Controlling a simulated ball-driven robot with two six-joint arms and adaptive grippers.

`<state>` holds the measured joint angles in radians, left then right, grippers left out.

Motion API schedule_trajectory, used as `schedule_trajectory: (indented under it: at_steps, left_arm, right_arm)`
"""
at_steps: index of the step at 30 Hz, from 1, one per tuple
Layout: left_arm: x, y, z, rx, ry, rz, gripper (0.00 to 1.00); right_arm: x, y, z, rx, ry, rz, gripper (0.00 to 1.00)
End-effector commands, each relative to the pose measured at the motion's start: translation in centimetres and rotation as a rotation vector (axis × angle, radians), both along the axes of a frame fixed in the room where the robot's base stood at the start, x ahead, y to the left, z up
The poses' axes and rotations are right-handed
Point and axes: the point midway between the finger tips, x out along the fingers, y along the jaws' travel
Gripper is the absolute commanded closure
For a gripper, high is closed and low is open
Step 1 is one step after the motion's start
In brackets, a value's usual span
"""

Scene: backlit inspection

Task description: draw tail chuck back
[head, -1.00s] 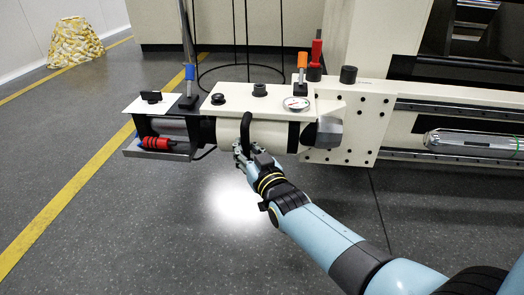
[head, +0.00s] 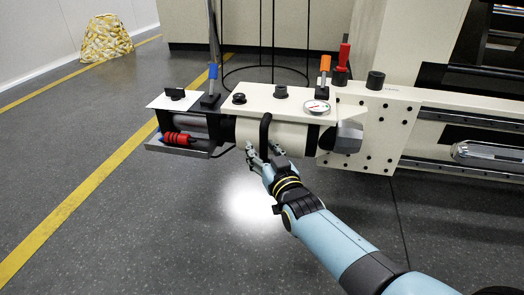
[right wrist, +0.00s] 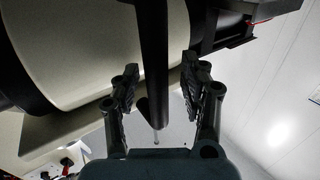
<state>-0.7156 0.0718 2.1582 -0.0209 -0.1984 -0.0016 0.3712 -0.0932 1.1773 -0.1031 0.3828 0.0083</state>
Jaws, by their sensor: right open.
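The tail chuck (head: 272,135) is a cream cylinder with dark bands under a cream top plate, and it also fills the upper left of the right wrist view (right wrist: 85,45). A black bar handle (head: 265,132) stands upright on its front side. In the right wrist view the handle (right wrist: 153,60) runs down between the two fingers. My right gripper (head: 263,152) is at the handle's lower part; in the right wrist view its fingers (right wrist: 160,92) are open, one on each side, with gaps visible. My left gripper is not in view.
Orange-topped (head: 323,75) and blue-topped (head: 212,82) levers and a dial gauge (head: 316,107) stand on the chuck assembly. A rail (head: 460,128) runs to the right. The grey floor in front is clear, with a yellow line (head: 85,190) at left.

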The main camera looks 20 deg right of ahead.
Motion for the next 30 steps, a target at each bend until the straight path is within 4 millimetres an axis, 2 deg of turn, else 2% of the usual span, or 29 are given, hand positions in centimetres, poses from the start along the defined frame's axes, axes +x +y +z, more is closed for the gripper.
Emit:
schedule_trajectory:
  at_steps: [4, 7, 15, 21, 25, 30]
  left_arm:
    - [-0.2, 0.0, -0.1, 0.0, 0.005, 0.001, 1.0]
    - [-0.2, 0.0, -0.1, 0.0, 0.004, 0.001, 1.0]
    - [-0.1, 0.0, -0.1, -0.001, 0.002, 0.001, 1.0]
    - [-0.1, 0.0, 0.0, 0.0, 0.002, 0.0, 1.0]
    - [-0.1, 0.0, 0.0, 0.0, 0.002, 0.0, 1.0]
    - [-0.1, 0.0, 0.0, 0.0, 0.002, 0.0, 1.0]
  right_arm:
    - [-0.3, -0.1, 0.1, -0.001, -0.001, 0.0, 0.56]
    - [-1.5, -0.1, 0.0, -0.001, 0.0, 0.0, 0.56]
    - [-7.4, -0.3, 0.0, -0.001, 0.002, 0.0, 0.56]
    - [-10.8, -0.3, 0.0, 0.001, 0.002, 0.001, 0.56]
    - [-11.8, -0.3, 0.0, 0.0, 0.0, 0.001, 0.56]
    - [-12.1, -0.4, 0.0, 0.0, -0.001, 0.001, 0.56]
